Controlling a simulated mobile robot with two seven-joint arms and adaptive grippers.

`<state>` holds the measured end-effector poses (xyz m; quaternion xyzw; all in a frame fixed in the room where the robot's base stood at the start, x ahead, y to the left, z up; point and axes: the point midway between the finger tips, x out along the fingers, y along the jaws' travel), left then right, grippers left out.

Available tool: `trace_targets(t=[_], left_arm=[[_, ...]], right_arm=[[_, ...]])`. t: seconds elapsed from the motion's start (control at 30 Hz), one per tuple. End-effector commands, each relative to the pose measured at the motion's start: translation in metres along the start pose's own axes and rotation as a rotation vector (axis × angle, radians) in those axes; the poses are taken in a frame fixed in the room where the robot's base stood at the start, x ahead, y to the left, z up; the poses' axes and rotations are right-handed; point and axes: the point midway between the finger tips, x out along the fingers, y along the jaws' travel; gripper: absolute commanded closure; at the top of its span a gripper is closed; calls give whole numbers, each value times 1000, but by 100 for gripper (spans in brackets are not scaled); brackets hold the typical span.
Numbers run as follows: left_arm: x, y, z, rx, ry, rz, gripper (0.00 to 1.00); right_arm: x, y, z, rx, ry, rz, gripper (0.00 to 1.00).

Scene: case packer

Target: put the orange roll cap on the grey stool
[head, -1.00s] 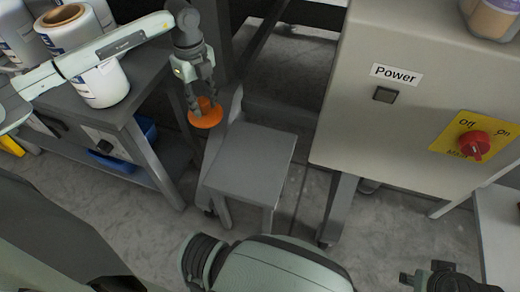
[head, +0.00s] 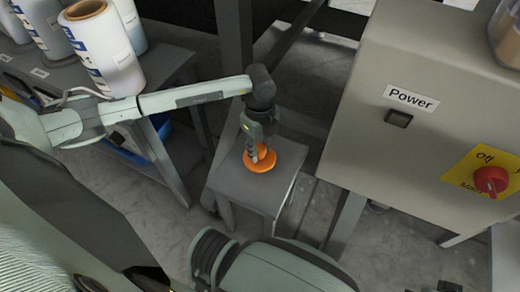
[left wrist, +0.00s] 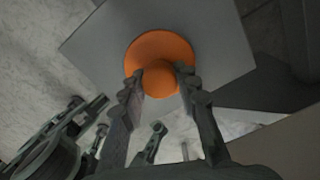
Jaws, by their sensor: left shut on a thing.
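The orange roll cap (head: 262,160) is a round disc with a knob, held by my left gripper (head: 258,153). In the left wrist view the cap (left wrist: 160,52) shows between the two fingertips of the left gripper (left wrist: 162,84), which are shut on its knob. The grey stool (head: 235,186) is below, and the cap appears over its seat. The stool seat also shows behind the cap in the left wrist view (left wrist: 222,62). I cannot tell whether the cap touches the seat. My right gripper cannot be made out clearly at the bottom right edge.
A grey cabinet with a Power label (head: 410,98) and a red switch (head: 491,180) stands right of the stool. A grey table (head: 165,75) with several white rolls (head: 104,52) is at the left. Concrete floor shows in front of the stool.

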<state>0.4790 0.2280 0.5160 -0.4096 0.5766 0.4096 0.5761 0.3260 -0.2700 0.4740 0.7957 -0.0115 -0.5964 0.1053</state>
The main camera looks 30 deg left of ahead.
Motion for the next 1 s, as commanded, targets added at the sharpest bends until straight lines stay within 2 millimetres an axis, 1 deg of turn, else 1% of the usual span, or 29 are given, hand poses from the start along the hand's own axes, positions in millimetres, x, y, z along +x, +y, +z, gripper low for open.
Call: trace_targets(t=[0.03, 0.1, 0.3, 0.47, 0.5, 0.63, 0.9, 1.0], left_arm=[[6, 0, 0, 0, 1, 0, 100], [10, 0, 0, 1, -1, -1, 100], [10, 0, 0, 1, -1, -2, 100], [13, 0, 1, 1, -1, -1, 100], [13, 0, 1, 1, -1, -1, 66], [13, 0, 0, 1, 0, -1, 50], [12, 0, 0, 1, 0, -1, 49], [8, 0, 0, 1, 0, -1, 49]], right_arm=[[0, 0, 0, 0, 0, 1, 60], [-1, 0, 0, 0, -1, 1, 60], [-1, 0, 1, 0, -2, 1, 60], [0, 0, 2, 0, -6, 2, 60], [-3, 1, 1, 0, -4, 3, 60], [-8, 1, -2, -1, 8, 3, 60], [-6, 1, 0, -2, 2, 4, 60], [-8, 2, 0, -2, 2, 3, 60]])
